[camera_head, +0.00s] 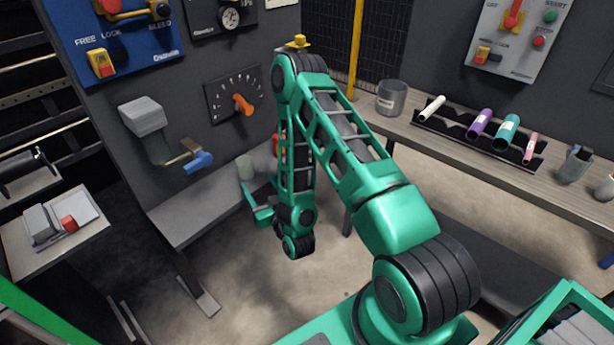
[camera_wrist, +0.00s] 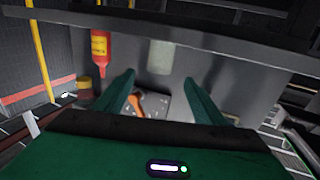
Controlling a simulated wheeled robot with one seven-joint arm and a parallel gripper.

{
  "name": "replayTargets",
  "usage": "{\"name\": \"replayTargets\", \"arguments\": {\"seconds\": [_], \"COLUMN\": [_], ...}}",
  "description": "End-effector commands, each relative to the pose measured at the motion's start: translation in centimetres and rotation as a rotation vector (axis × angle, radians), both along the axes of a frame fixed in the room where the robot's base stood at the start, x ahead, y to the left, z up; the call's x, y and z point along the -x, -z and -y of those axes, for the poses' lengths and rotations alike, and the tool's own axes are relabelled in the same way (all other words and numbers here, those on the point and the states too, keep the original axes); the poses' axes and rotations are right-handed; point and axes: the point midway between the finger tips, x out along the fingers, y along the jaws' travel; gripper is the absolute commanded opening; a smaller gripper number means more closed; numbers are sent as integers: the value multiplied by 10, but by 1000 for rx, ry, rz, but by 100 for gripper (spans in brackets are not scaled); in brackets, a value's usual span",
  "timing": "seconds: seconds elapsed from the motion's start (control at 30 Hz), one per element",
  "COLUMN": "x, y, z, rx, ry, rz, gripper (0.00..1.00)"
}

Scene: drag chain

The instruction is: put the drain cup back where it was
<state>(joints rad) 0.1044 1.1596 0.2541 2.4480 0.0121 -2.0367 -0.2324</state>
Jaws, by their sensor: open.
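A pale grey-green cup, which looks like the drain cup (camera_head: 246,167), stands on the bench below the wall panel. It also shows in the wrist view as a pale cup (camera_wrist: 160,57), lined up with the gap between my fingers and just past their tips. My gripper (camera_wrist: 160,80) is open, with one green finger on each side and nothing held. In the head view my gripper (camera_head: 255,198) is partly hidden by my own arm, close in front of the cup. I cannot tell whether they touch.
A red bottle (camera_wrist: 101,47) with a yellow label stands left of the cup in the wrist view. A grey box with a blue-handled valve (camera_head: 199,161) juts from the wall left of the cup. A grey container (camera_head: 391,97) and a rack of coloured tubes (camera_head: 455,135) are on the right bench.

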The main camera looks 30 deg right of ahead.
Motion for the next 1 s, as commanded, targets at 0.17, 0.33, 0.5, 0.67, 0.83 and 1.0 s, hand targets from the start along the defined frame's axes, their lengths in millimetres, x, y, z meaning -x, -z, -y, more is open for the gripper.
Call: {"name": "replayTargets", "arguments": {"seconds": [0.17, 0.33, 0.5, 0.67, 0.83, 1.0], "x": [-4, -22, -37, -28, -22, 8], "y": [-3, -12, -26, -13, -60, -87], "z": [1, 11, 36, 76, 106, 149], "rx": [5, 37, 88, 142, 147, 132], "ry": [-4, -28, -38, -14, 28, 105], "rz": [-9, -94, -246, -447, -567, -726], "gripper": [64, 64, 64, 64, 64, 64]}}
